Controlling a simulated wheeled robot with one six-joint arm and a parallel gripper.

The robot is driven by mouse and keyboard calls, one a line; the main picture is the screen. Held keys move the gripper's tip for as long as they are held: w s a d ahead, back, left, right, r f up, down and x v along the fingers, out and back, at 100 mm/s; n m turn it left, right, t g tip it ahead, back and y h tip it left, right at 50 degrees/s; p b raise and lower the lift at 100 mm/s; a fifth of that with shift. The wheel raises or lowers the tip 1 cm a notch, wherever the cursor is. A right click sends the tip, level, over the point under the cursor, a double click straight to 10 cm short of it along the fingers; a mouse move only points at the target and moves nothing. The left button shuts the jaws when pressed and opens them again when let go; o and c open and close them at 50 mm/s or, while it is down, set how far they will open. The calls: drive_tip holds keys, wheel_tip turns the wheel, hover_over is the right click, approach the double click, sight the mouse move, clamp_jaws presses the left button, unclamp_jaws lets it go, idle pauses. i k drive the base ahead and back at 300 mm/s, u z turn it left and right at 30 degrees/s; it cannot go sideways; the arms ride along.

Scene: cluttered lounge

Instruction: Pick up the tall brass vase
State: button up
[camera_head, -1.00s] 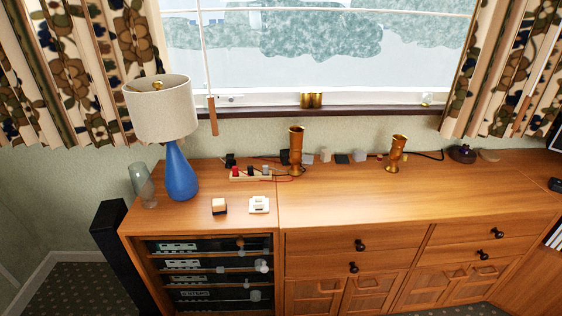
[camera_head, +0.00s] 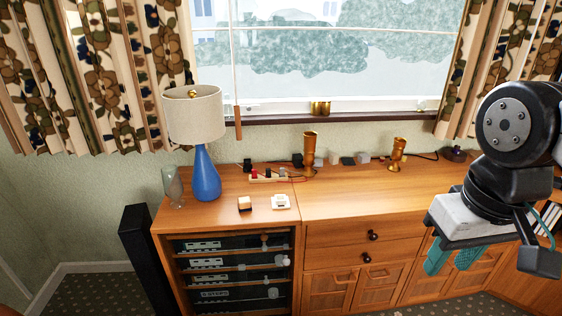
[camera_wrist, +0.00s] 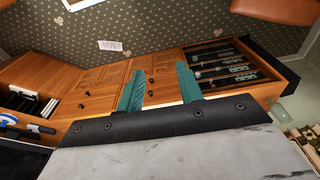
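Two brass vases stand upright on the wooden sideboard (camera_head: 350,203) in the head view. The left vase (camera_head: 310,155) is the taller, a straight narrow one near the back edge. The right vase (camera_head: 397,155) is a little shorter and flared. My gripper (camera_head: 453,258) hangs at the right, in front of the sideboard and apart from both vases. Its teal fingers also show in the wrist view (camera_wrist: 160,87), spread apart with nothing between them. Neither vase shows in the wrist view.
A blue lamp (camera_head: 206,175) and a grey glass (camera_head: 173,187) stand at the left. A power strip (camera_head: 270,177) with cables lies left of the taller vase. Small blocks lie between the vases. A brass pot (camera_head: 320,108) sits on the windowsill. The front sideboard top is largely clear.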

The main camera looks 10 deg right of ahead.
sight(310, 137)
drive_tip(key=i, duration=0.95)
